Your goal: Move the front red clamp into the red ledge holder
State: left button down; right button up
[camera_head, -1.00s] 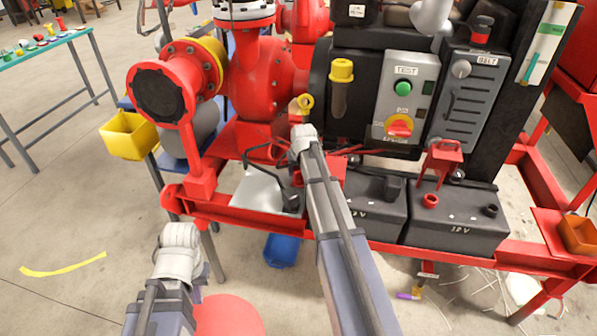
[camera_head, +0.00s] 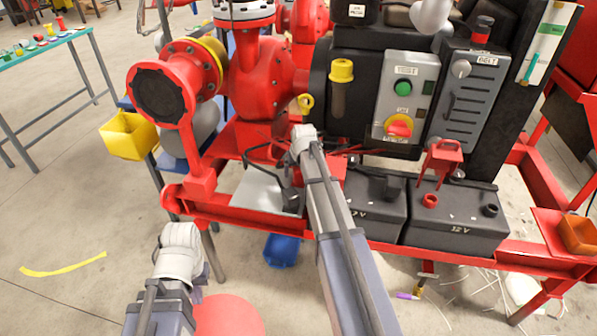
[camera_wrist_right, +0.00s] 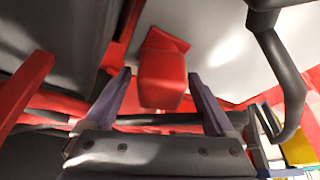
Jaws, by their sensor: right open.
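My right arm reaches to the pump skid. Its gripper (camera_head: 292,198) points down over a pale plate, partly hidden by my own arm. In the right wrist view the gripper (camera_wrist_right: 165,88) is open, its two fingers apart on either side of a red block-shaped piece (camera_wrist_right: 162,78), which looks like the red clamp. I cannot tell whether the fingers touch it. A red bracket-like piece (camera_head: 442,158) stands above the right battery; I cannot tell if it is the ledge holder. My left arm's wrist (camera_head: 178,250) is at lower left; its fingers are hidden.
Two black batteries (camera_head: 455,222) stand right of my right arm, behind the red skid rail (camera_head: 400,248). A black cable (camera_wrist_right: 283,75) loops close to the right gripper. The control panel (camera_head: 405,95) and red pump (camera_head: 262,80) rise behind. A yellow bin (camera_head: 128,137) hangs at left.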

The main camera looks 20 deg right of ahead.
jog(key=p+v, duration=0.7)
jog(key=shift+s+r, duration=0.1)
jog(key=shift+r, duration=0.25)
jog(key=shift+f, duration=0.1)
jog(key=s+a+r+n+g+p, duration=0.2)
jog(key=s+a+r+n+p, duration=0.1)
jog(key=s+a, duration=1)
jog(key=s+a+r+n+g+p, duration=0.2)
jog(key=s+a+p, duration=0.3)
jog(key=s+a, duration=0.9)
jog(key=shift+s+a+r+n+g, duration=0.3)
jog(key=shift+a+r+n, duration=0.4)
jog(key=shift+r+n, duration=0.15)
jog(key=shift+w, duration=0.1)
jog(key=shift+c, duration=0.3)
